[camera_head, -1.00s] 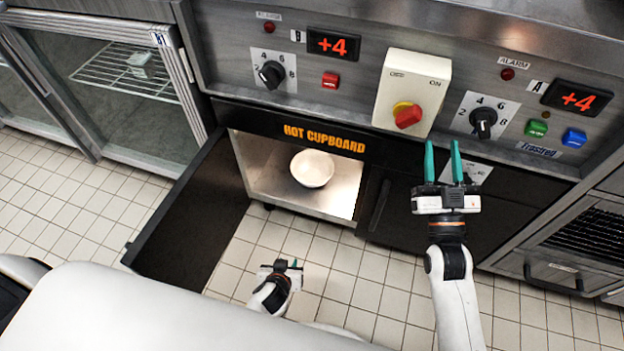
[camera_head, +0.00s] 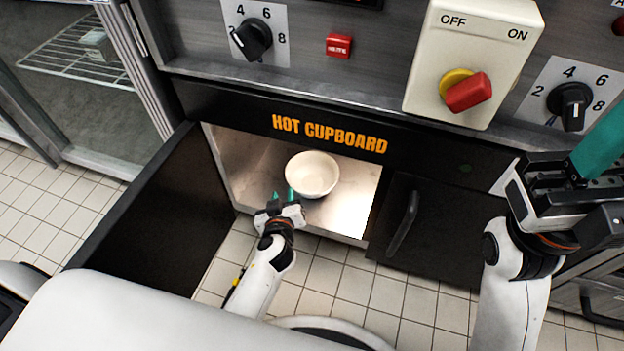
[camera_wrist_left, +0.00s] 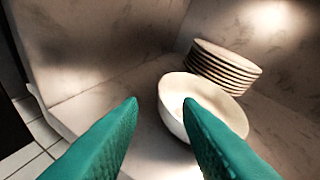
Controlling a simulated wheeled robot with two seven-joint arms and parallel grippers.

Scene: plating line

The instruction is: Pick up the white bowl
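The white bowl (camera_head: 312,172) stands upright on the floor of the open hot cupboard (camera_head: 352,208). It also shows in the left wrist view (camera_wrist_left: 222,104), ahead and right of centre, partly covered by the right-hand finger. My left gripper (camera_head: 284,194) is at the cupboard's opening, just in front and to the left of the bowl. Its two teal fingers are apart and empty in the left wrist view (camera_wrist_left: 160,102). Whether a finger touches the bowl I cannot tell. My right gripper (camera_head: 603,140) is at the right edge, with one teal finger clearly visible.
A stack of several plates (camera_wrist_left: 222,68) stands behind the bowl. The black cupboard door (camera_head: 165,215) is swung open on the left. A closed black door with a handle (camera_head: 403,222) is on the right. A panel with a red rotary switch (camera_head: 468,92) and knobs is above.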

